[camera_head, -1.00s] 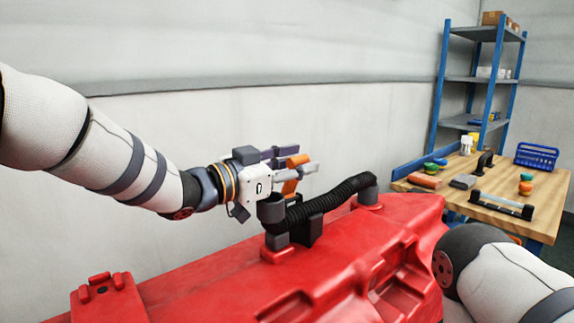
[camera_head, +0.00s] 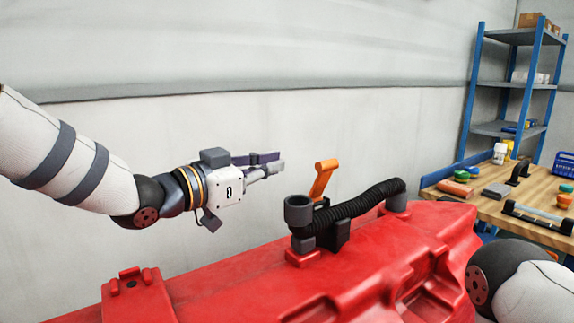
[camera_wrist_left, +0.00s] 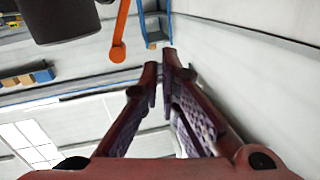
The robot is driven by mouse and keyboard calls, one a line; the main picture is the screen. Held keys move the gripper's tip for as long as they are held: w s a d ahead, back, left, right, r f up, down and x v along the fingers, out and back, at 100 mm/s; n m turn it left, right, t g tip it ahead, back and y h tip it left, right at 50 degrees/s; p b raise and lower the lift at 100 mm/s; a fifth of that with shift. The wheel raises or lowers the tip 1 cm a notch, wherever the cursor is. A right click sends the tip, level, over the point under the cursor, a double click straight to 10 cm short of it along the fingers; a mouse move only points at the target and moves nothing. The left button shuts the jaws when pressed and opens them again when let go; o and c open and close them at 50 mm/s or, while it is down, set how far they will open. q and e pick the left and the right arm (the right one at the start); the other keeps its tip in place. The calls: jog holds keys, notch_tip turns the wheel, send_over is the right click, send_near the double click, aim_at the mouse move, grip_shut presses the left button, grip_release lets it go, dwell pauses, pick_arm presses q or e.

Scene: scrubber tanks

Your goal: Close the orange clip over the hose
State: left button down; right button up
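The orange clip (camera_head: 323,180) stands up, open, behind the black ribbed hose (camera_head: 350,207), above a black bracket. It also shows at the top of the left wrist view (camera_wrist_left: 121,30). The hose runs from a grey cup-like fitting (camera_head: 298,211) to a grey elbow at the right, on top of the red tank (camera_head: 240,285). My left gripper (camera_head: 279,167) is left of the clip and apart from it, above the tank. In the left wrist view its fingers (camera_wrist_left: 166,65) are almost together with nothing between them. My right gripper is out of view.
A wooden table (camera_head: 490,206) with tools and small parts stands at the right, before a blue shelf rack (camera_head: 510,84). A pale wall (camera_head: 200,130) is behind the tank. My other arm is at the lower right. Open air surrounds my left gripper.

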pick_arm(q)
jog(key=w+a+n+y, duration=0.2)
jog(key=w+n+y, duration=0.1)
jog(key=w+n, duration=0.25)
jog(key=s+r+m+g+h+b, duration=0.1)
jog(key=s+r+g+h, duration=0.4)
jog(key=r, duration=0.4)
jog(key=y, duration=0.1)
send_over(322, 183)
jog(key=a, duration=0.2)
jog(key=shift+m, duration=0.25)
notch_tip(322, 183, down, 6)
jog(key=shift+r+p, duration=0.2)
jog(key=shift+p, duration=0.15)
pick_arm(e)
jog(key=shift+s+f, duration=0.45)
pick_arm(q)
jog(key=shift+a, duration=0.1)
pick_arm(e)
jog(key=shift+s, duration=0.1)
